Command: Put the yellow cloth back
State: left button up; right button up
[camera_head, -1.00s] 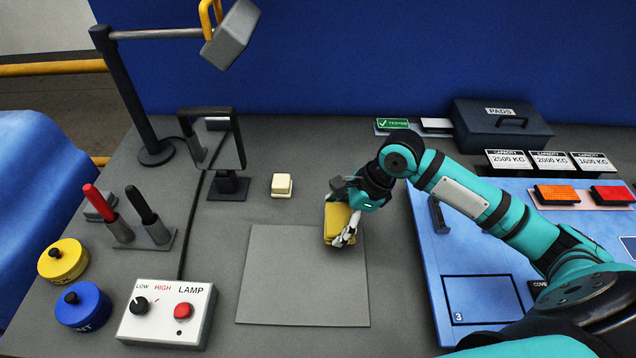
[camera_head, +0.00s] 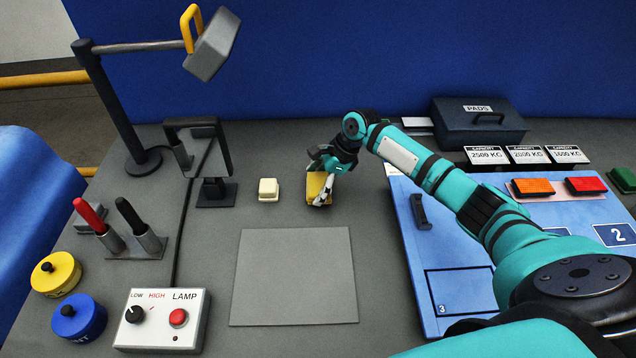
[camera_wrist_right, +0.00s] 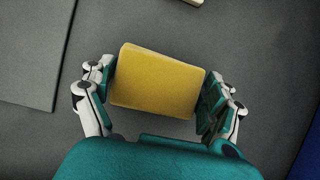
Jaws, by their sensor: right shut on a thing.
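The yellow cloth (camera_head: 316,187) is a folded block-like pad over the grey bench, just behind the grey square mat (camera_head: 293,277). My right gripper (camera_head: 321,190) is shut on it. In the right wrist view the cloth (camera_wrist_right: 157,80) sits between both fingers of the gripper (camera_wrist_right: 157,92), one on each side. I cannot tell whether the cloth touches the bench. My left gripper is in neither view.
A cream block (camera_head: 268,190) lies just left of the cloth. A framed mirror-like stand (camera_head: 207,155) is further left. The blue panel (camera_head: 437,240) with orange and red pads is on the right. A lamp box (camera_head: 163,318) stands front left.

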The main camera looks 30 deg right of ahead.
jog(key=shift+f, duration=0.3)
jog(key=o, duration=1.1)
jog(key=shift+f, duration=0.15)
jog(key=b+v, duration=0.1)
jog(key=v, duration=1.1)
